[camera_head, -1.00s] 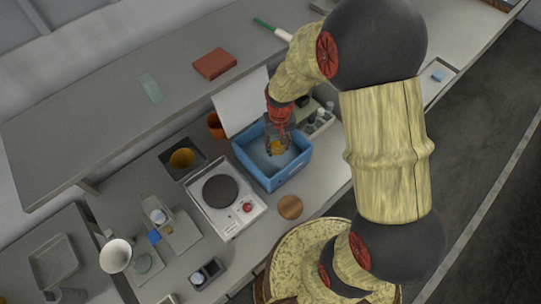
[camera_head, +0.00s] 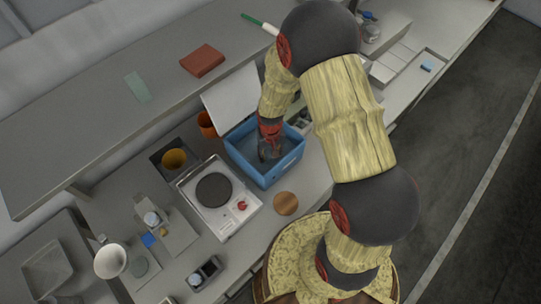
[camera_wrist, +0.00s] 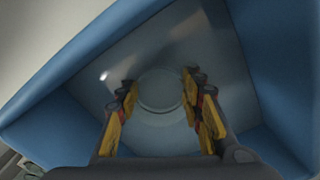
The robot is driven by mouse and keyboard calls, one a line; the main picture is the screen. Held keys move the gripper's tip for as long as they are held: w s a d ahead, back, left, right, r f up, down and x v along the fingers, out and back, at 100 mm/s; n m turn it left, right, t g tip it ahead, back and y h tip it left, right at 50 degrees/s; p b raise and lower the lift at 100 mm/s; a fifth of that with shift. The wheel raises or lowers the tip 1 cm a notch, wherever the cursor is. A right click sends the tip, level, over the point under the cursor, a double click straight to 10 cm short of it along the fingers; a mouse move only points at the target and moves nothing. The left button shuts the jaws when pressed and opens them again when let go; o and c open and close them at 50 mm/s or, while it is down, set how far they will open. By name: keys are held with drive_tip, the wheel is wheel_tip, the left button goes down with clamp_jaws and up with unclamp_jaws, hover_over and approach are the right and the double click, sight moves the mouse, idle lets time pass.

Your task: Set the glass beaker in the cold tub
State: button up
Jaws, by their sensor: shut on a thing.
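The cold tub is an open blue box (camera_head: 284,171) in the middle of the bench, with its white lid (camera_head: 238,99) tilted up behind it. My gripper (camera_head: 269,152) reaches down inside the tub. The clear glass beaker shows as round rims (camera_wrist: 160,92) between my yellow-padded fingers in the wrist view. The fingers are shut on it from both sides. The beaker is inside the tub walls, above or on the grey floor; whether its base touches the floor I cannot tell. In the head view my wrist and the tub wall partly hide it.
Left of the tub stand a hotplate (camera_head: 213,190) with a red knob and an orange vessel (camera_head: 174,159) in a dark square holder. A round wooden disc (camera_head: 286,203) lies in front. A raised shelf (camera_head: 105,120) runs behind, with a red book (camera_head: 202,60).

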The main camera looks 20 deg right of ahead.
drive_tip(key=shift+f, duration=0.15)
drive_tip(key=o, duration=1.3)
